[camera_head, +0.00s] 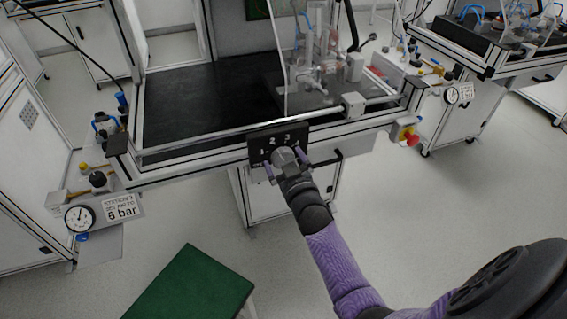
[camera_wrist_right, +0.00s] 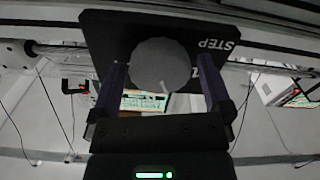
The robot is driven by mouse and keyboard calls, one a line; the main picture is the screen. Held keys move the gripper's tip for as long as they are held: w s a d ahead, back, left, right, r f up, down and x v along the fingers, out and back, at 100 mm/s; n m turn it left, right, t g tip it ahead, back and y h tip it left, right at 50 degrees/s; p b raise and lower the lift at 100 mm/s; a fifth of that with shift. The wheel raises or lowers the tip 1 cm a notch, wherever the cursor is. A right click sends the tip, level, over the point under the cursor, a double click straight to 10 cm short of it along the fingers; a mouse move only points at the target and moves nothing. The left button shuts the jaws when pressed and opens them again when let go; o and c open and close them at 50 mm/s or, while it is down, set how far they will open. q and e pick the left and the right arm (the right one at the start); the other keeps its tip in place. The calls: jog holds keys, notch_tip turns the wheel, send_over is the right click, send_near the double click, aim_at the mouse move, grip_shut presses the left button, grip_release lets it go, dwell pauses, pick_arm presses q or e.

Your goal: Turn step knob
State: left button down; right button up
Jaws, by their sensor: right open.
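The step knob (camera_wrist_right: 160,66) is a round grey disc with a short white mark near its lower right edge in the right wrist view. It sits on a black plate (camera_wrist_right: 106,27) lettered STEP. In the head view the plate (camera_head: 262,138) with numbers is on the front rail of the workbench, and my right gripper hides most of the knob. My right gripper (camera_head: 275,166) is open at the plate. In the right wrist view its two purple fingers (camera_wrist_right: 163,82) stand on either side of the knob. Contact cannot be told. My left gripper is not in view.
A black-topped workbench (camera_head: 185,105) with a clear screen and a fixture stands behind the plate. A red button (camera_head: 411,138) is on its right corner. A gauge (camera_head: 79,218) marked 6 bar stands at left.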

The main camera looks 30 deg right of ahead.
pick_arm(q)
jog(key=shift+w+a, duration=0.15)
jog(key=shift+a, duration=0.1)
pick_arm(e)
jog(key=shift+w, duration=0.2)
jog(key=shift+c, duration=0.4)
jog(key=c, duration=1)
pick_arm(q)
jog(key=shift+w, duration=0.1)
